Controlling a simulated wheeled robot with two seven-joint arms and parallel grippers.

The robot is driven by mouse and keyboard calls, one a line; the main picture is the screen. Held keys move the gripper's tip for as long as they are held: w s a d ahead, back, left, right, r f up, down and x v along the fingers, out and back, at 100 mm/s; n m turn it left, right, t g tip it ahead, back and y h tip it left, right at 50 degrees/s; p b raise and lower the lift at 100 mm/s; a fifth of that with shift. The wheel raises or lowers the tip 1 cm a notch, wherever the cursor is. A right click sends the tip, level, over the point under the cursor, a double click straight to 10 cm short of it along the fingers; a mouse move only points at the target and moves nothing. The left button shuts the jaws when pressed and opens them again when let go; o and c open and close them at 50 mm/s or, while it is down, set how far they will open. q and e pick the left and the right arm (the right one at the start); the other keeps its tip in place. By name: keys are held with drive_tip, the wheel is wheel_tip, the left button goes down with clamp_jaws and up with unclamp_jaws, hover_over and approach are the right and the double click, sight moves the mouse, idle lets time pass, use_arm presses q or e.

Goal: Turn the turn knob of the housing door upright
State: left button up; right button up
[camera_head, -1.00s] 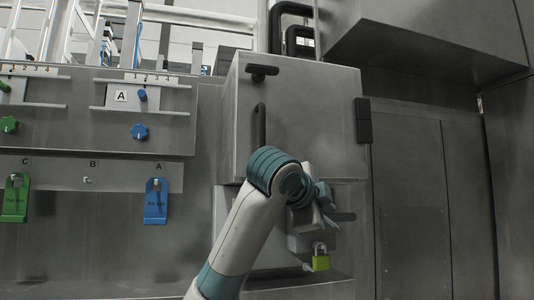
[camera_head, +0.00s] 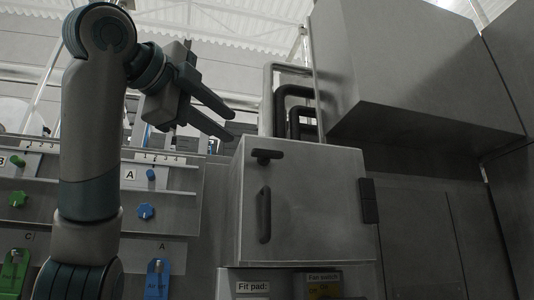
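The grey housing door (camera_head: 310,205) is closed on a box-shaped housing in the middle of the head view. Its black turn knob (camera_head: 267,156) sits near the door's upper left corner, with its bar lying roughly horizontal. A black vertical handle (camera_head: 264,214) is below the knob. My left gripper (camera_head: 232,125) is raised above and to the left of the knob, apart from it. Its two dark fingers are spread and point right, with nothing between them. My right gripper is not in view.
A black hinge (camera_head: 368,200) is on the door's right edge. A large grey cabinet (camera_head: 410,70) overhangs at the upper right. Panels with a blue knob (camera_head: 146,211), a green knob (camera_head: 18,199) and tags stand at the left. Black pipes (camera_head: 282,105) rise behind the housing.

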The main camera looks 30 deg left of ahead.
sight(264, 151)
use_arm(q)
drive_tip(key=shift+w, duration=0.15)
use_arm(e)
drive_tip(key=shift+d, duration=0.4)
use_arm(q)
drive_tip(key=shift+r, duration=0.1)
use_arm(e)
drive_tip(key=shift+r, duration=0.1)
use_arm(q)
drive_tip(key=w+p, duration=0.2)
drive_tip(key=w, duration=0.3)
drive_tip(key=w+a+p, duration=0.1)
drive_tip(key=w+p, duration=0.2)
drive_tip(key=w, duration=0.3)
drive_tip(key=w+p, duration=0.3)
drive_tip(key=w, duration=0.3)
drive_tip(key=shift+a, duration=0.2)
drive_tip(key=shift+w, duration=0.1)
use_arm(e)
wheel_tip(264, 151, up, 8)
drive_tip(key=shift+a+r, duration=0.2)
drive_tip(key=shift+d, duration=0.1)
use_arm(q)
clamp_jaws()
